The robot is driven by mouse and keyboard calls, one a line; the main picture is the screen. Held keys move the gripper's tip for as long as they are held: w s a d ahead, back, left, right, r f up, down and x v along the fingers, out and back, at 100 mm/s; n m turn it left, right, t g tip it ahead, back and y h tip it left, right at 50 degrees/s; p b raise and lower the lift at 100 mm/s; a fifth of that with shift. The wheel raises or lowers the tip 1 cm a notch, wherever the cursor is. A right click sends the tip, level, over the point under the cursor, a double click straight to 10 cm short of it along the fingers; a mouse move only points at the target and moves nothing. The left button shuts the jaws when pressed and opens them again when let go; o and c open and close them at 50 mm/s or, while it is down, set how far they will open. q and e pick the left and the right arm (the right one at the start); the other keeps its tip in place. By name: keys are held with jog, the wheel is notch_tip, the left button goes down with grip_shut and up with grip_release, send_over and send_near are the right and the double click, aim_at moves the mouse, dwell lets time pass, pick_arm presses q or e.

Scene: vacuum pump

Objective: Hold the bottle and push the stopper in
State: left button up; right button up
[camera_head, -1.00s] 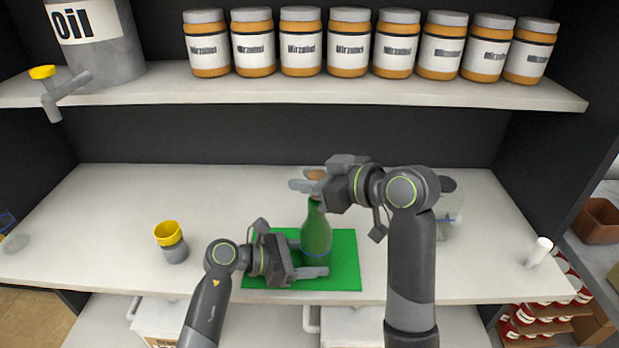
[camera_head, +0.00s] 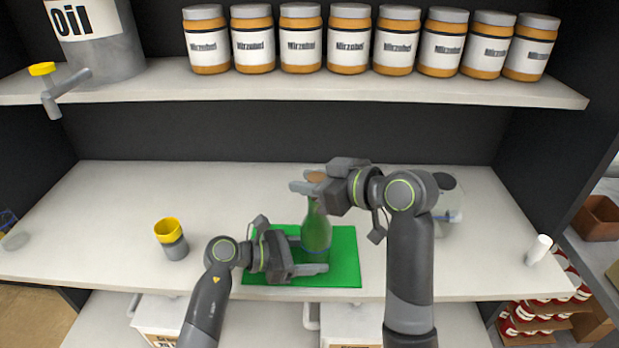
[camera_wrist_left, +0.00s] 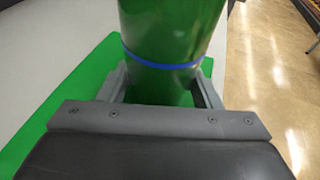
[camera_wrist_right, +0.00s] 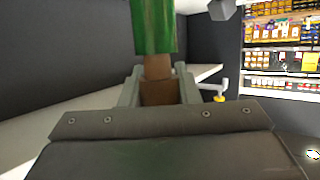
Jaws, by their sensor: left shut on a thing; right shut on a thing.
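The green bottle (camera_head: 317,230) stands upright on a green mat (camera_head: 345,272). My left gripper (camera_head: 312,254) is shut around its lower body; the left wrist view shows the bottle (camera_wrist_left: 170,35) between the fingers, near a blue band. My right gripper (camera_head: 308,185) is above the bottle, shut on the brown stopper (camera_head: 316,177). The right wrist view, which is upside down, shows the stopper (camera_wrist_right: 158,92) between the fingers, with its narrower end at the mouth of the bottle neck (camera_wrist_right: 154,28). How deep it sits inside the neck is hidden.
A partly hidden clear object (camera_head: 450,215) is behind my right arm. Jars and an oil container (camera_head: 95,40) fill the shelf above.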

jog(key=shift+f, duration=1.05)
dwell(0.9)
jog(key=o, duration=1)
jog(key=shift+d, duration=0.1)
jog(key=v, duration=1.2)
pick_arm(q)
jog(key=o, duration=0.8)
